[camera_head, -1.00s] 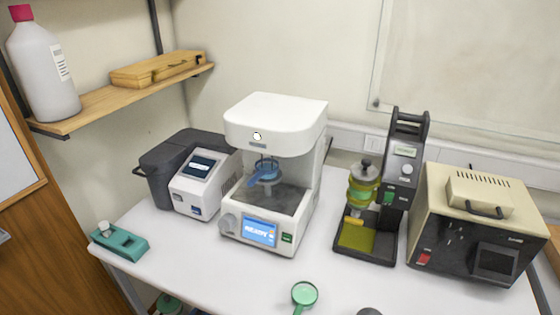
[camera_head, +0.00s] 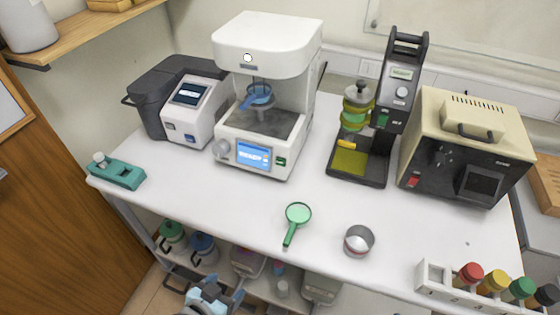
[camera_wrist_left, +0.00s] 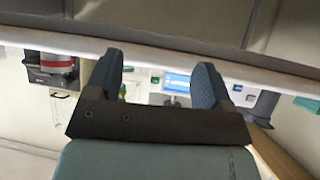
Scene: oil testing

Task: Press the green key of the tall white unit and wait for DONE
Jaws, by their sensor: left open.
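The tall white unit (camera_head: 268,45) stands at the back of the table, with a blue dish inside. Its front screen (camera_head: 253,156) is lit blue and seems to read READY. The green key (camera_head: 281,161) sits just right of the screen and nothing touches it. My left gripper (camera_head: 212,287) is below the table's front edge at the bottom of the head view, well apart from the unit. In the left wrist view my left gripper (camera_wrist_left: 155,78) is open and empty, with a lit blue screen (camera_wrist_left: 176,83) beyond its fingers. My right gripper is not in view.
A teal device (camera_head: 117,172) sits at the left corner, and a rack (camera_head: 437,283) of coloured-capped bottles at the front right.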

